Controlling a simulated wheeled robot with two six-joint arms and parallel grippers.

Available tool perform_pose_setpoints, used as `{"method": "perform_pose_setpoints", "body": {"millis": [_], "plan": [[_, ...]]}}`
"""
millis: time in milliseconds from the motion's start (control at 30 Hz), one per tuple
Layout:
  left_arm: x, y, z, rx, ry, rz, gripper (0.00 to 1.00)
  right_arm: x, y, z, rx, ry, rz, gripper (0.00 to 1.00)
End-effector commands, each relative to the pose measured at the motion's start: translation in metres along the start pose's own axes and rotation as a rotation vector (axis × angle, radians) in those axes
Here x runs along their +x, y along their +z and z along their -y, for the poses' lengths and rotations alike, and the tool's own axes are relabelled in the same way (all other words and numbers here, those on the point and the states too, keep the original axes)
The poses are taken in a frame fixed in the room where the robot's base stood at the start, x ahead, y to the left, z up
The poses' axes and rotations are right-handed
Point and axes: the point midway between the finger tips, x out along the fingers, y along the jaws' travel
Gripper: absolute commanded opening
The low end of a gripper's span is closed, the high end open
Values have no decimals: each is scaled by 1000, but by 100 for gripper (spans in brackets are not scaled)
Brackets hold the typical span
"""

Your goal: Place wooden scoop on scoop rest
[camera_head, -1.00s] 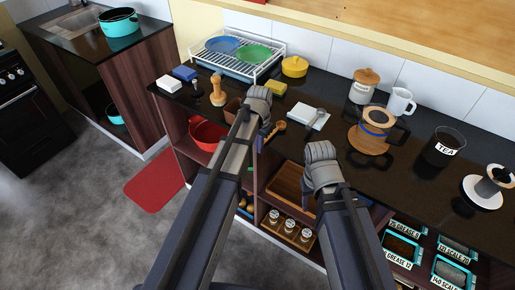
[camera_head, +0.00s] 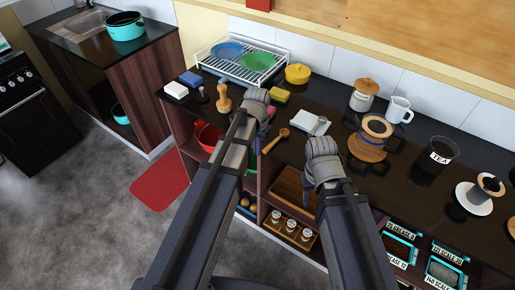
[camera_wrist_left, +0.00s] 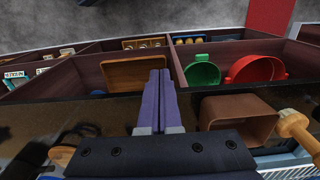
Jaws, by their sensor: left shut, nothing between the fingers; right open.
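The wooden scoop (camera_head: 276,140) lies on the dark counter near its front edge; it seems to show at the lower left of the left wrist view (camera_wrist_left: 60,155). Right of it lies a white flat slab (camera_head: 306,128) with a grey spoon-like piece on it, perhaps the scoop rest. My left gripper (camera_head: 256,152) is left of the scoop by the counter's front edge, its purple fingers (camera_wrist_left: 158,85) shut and empty. My right gripper (camera_head: 307,196) is open and empty, pointing down in front of the counter, below the slab. My arm partly hides its fingers.
A brown box (camera_wrist_left: 235,118) and a wooden pestle-like item (camera_head: 223,98) stand near the left gripper. A dish rack (camera_head: 240,65), yellow pot (camera_head: 297,74) and yellow sponge (camera_head: 280,95) lie behind. A coffee maker on a wooden base (camera_head: 368,148) stands right of the slab. Open shelves lie below.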

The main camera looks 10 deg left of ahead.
Motion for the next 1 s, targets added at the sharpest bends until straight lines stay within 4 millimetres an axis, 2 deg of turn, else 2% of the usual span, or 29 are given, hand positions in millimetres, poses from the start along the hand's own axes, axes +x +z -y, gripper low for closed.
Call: {"method": "perform_pose_setpoints", "body": {"millis": [33, 133, 433, 533, 700, 800, 900, 1000], "plan": [[-16, 0, 0, 0, 0, 0, 0, -15, 1, -1, -1, 0, 0, 50], [-26, 0, 0, 0, 0, 0, 0, -26, 2, -2, -1, 0, 0, 50], [-30, 3, -4, 1, -1, 2, 0, -29, 2, -3, -1, 0, 0, 50], [-25, 21, -33, 5, -11, 13, 0, -25, 1, -2, -1, 0, 0, 50], [-16, 70, -97, 1, -51, 43, 0, -15, 1, -1, -1, 0, 0, 50], [-13, 93, -121, -5, -73, 52, 0, -12, 1, -1, -1, 0, 0, 50], [-12, 106, -134, -12, -89, 58, 0, -10, 1, -1, -1, 0, 0, 50], [-12, 111, -138, -16, -95, 60, 0, -10, 1, -1, 0, 0, 0, 50]]}}
